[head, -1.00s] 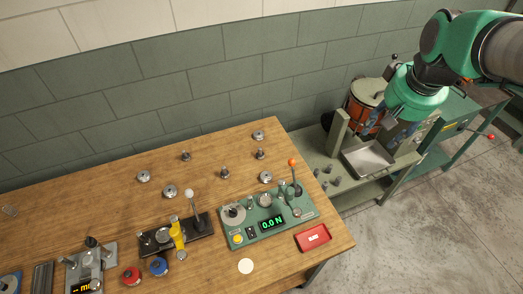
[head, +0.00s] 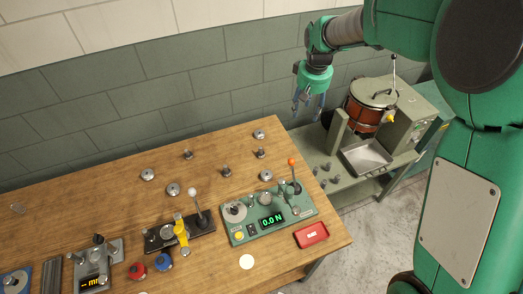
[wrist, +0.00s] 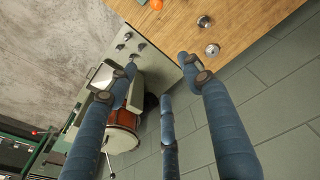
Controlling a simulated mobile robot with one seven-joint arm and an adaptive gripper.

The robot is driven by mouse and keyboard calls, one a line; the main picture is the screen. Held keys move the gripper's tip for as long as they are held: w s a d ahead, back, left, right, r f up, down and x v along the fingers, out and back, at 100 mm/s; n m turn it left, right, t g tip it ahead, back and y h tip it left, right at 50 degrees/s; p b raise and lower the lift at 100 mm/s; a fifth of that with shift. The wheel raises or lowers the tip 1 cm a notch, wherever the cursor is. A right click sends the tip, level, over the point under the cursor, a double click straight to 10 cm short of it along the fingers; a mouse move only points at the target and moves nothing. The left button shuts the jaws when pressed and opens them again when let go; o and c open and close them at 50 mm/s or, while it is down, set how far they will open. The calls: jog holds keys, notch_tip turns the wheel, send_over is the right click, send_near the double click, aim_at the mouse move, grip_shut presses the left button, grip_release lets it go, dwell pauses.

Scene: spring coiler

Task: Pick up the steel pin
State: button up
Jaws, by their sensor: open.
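My gripper (head: 308,103) hangs in the air above the green bench, beyond the right back corner of the wooden table. In the wrist view its blue fingers (wrist: 160,78) are spread with nothing between them. Small grey upright pegs (head: 325,181) stand on the green bench below; they also show in the wrist view (wrist: 128,36). Short metal pieces on discs, such as this one (head: 226,172), stand on the wooden table. I cannot tell which of these is the steel pin.
The green force tester (head: 245,232) with an orange-knobbed lever and a red tray (head: 311,235) are at the table's right end. A red-brown drum machine (head: 362,116) and a metal chute tray (head: 368,158) stand on the bench.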

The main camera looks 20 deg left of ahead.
jog(key=w+a+f+n+p, duration=0.2)
jog(key=a+f, duration=0.8)
jog(key=a, duration=0.1)
jog(key=n+g, duration=0.1)
send_over(260, 148)
notch_tip(260, 148, down, 9)
jog(key=shift+a+h+p, duration=0.15)
jog(key=shift+h+p, duration=0.15)
jog(key=shift+h, duration=0.1)
jog(key=shift+w+f, duration=0.1)
jog(key=shift+f, duration=4.2)
jog(key=shift+f, duration=0.15)
jog(key=shift+d+f+p, duration=0.15)
jog(key=shift+f+p, duration=0.05)
jog(key=shift+f, duration=1.05)
jog(key=shift+d+f+p, duration=0.1)
jog(key=shift+f+p, duration=0.05)
jog(key=shift+f, duration=1.05)
